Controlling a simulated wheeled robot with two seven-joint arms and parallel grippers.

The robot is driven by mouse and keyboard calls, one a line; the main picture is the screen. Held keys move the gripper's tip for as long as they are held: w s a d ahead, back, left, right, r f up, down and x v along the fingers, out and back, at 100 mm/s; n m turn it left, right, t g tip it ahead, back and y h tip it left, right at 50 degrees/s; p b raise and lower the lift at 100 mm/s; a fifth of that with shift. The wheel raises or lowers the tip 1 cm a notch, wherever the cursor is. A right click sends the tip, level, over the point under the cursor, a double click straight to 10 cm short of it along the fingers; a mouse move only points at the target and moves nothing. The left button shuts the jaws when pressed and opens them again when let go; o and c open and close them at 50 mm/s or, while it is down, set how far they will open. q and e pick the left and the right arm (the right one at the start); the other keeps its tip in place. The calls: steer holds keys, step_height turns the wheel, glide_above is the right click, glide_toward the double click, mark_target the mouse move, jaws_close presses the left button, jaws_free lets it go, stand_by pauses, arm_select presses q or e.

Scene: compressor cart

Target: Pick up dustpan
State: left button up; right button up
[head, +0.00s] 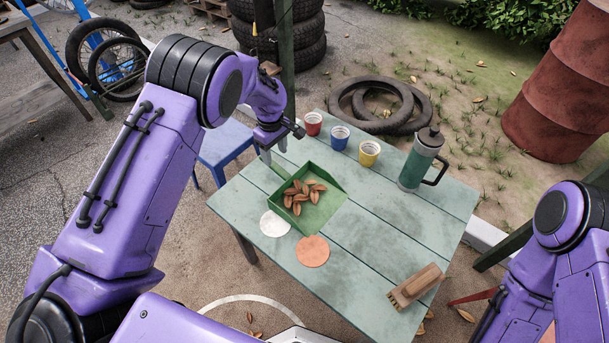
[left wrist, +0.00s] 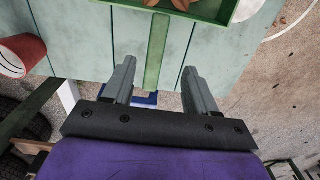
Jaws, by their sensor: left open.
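The green dustpan (head: 322,213) lies on the pale green table (head: 370,245) with several brown leaf-like or nut-like pieces (head: 304,192) in it. Its handle (head: 278,169) points to the upper left, toward my left gripper (head: 274,151). My left gripper is open and empty. In the left wrist view the handle (left wrist: 157,50) runs up the middle, in line with the gap between the fingers (left wrist: 159,72), with the pan (left wrist: 205,9) beyond. I cannot tell how high the fingers are above the handle. My right gripper is out of view.
Red (head: 313,124), blue (head: 340,138) and yellow (head: 369,154) cups stand along the table's back edge, beside a green flask (head: 417,164). A white disc (head: 274,224) and an orange disc (head: 312,252) lie near the pan. A wooden brush (head: 416,287) lies at the front right.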

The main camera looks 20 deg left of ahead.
mark_target(278, 168)
arm_select(q)
steer(key=f, duration=0.5)
steer(key=shift+w, duration=0.25)
step_height(278, 168, down, 5)
steer(key=shift+f, duration=0.2)
steer(key=shift+d+r, duration=0.1)
steer(key=c, duration=1)
